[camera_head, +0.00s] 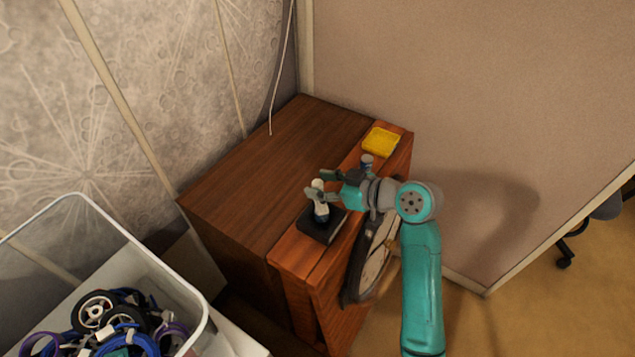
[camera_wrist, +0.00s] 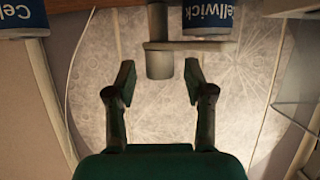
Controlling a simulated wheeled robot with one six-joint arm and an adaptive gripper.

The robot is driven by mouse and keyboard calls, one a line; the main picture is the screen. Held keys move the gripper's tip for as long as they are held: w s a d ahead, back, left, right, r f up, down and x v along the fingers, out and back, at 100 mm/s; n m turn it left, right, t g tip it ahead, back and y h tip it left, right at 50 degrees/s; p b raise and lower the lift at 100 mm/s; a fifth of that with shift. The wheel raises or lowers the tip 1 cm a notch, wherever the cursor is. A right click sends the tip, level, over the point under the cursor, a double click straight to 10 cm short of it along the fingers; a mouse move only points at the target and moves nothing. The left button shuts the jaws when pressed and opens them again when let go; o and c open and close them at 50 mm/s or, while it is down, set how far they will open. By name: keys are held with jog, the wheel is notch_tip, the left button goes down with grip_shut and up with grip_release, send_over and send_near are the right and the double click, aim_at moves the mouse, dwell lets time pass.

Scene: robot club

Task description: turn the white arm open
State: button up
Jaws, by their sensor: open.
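A small fixture stands on a black base (camera_head: 321,225) on the wooden cabinet. It has a pale upright post with a blue band (camera_head: 322,213), and the white arm (camera_head: 318,185) is at its top. My gripper (camera_head: 321,183) is open at the top of the fixture, with a fingertip on either side of the white arm. In the wrist view, the open fingers (camera_wrist: 156,80) frame a shaded grey upright piece (camera_wrist: 158,62) with a bar running right, under a blue Cellwick label (camera_wrist: 208,18). I cannot tell whether the fingers touch it.
The wooden cabinet (camera_head: 265,160) has free top to the left. A yellow tray (camera_head: 380,142) and a small grey-blue cylinder (camera_head: 367,161) are at its right edge. A round clock-like disc (camera_head: 377,262) leans at its front. A clear bin (camera_head: 205,318) with wheels and cables is lower left.

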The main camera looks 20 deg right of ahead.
jog(key=shift+w+a+f, duration=0.25)
jog(key=shift+w+a, duration=0.1)
jog(key=shift+w, duration=0.2)
grip_shut()
